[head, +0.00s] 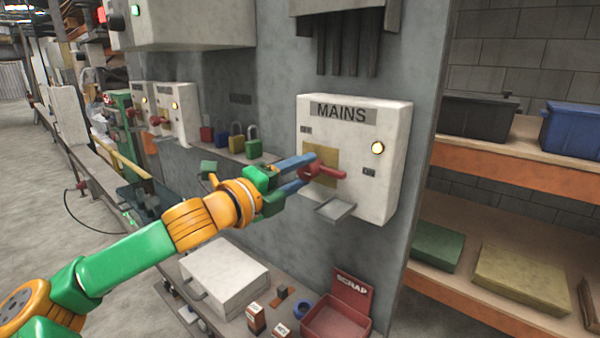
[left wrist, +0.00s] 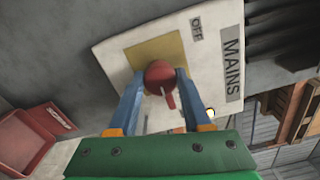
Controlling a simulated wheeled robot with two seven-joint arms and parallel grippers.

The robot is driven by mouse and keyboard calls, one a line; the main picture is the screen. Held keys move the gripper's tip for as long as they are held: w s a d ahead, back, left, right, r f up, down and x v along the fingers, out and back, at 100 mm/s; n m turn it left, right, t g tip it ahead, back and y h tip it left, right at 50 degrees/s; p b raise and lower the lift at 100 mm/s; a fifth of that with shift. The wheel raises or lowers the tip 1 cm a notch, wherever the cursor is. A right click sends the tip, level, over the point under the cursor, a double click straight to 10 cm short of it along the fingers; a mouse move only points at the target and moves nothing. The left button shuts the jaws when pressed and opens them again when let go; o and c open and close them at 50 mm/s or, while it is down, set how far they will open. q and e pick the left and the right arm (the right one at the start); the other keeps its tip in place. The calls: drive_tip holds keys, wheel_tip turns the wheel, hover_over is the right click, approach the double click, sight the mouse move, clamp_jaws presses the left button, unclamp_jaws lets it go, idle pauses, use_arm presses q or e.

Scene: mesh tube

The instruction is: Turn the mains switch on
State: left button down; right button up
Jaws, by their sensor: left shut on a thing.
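The mains box (head: 385,195) is a pale box on the grey wall, labelled MAINS. On its yellow plate (head: 327,153) sits the red switch handle (head: 335,173), its free end pointing right, towards a small dark label (head: 369,171) that I cannot read. The OFF label shows in the left wrist view (left wrist: 197,28). A round lamp (head: 377,148) glows yellowish. My left gripper (head: 307,172) is shut on the red handle; in the left wrist view its blue fingers flank the round red hub (left wrist: 158,74). My right gripper is out of view.
A small grey ledge (head: 335,210) juts out below the handle. Padlocks (head: 237,141) stand on a shelf at left. Below are a white case (head: 224,275) and a red SCRAP bin (head: 335,322). Shelving (head: 500,160) with boxes stands at right.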

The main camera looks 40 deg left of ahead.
use_arm(q)
drive_tip(key=shift+c, duration=1.7)
unclamp_jaws()
drive_tip(key=shift+s+f+b, duration=0.1)
drive_tip(key=shift+s+b, duration=0.1)
drive_tip(key=shift+b, duration=0.25)
drive_tip(key=s+b, duration=0.4)
drive_tip(key=s, duration=0.2)
drive_tip(key=shift+s+a, duration=0.25)
drive_tip(key=shift+s, duration=0.1)
